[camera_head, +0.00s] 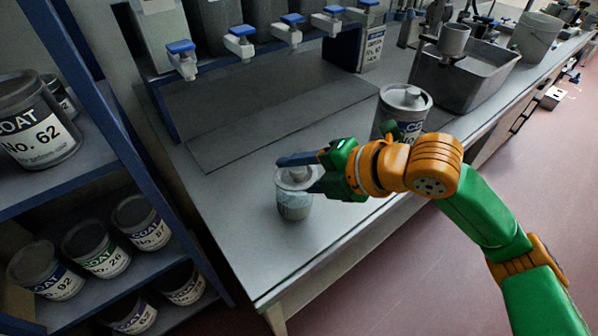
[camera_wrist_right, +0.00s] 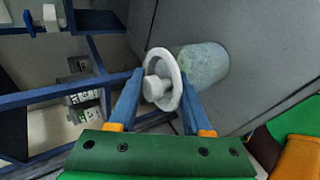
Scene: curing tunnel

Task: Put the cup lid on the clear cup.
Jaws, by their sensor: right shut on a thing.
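My right gripper (camera_head: 297,171) is shut on the cup lid (camera_head: 294,182), a pale disc with a knob. In the right wrist view the lid (camera_wrist_right: 177,92) sits between the two blue fingers (camera_wrist_right: 161,80), its knob towards the camera. The clear cup (camera_head: 294,208) stands upright on the bench near its front left corner, directly below the lid. It also shows behind the lid in the right wrist view (camera_wrist_right: 208,65). The lid is at or just over the cup's mouth; I cannot tell whether they touch. My left gripper is not in view.
A lidded coat can (camera_head: 405,100) stands on the bench right of the gripper. A grey basin (camera_head: 468,85) is farther right. Dispensers with blue-handled taps (camera_head: 238,42) line the back. A blue shelf (camera_head: 95,165) with several paint cans stands at left. The bench middle is clear.

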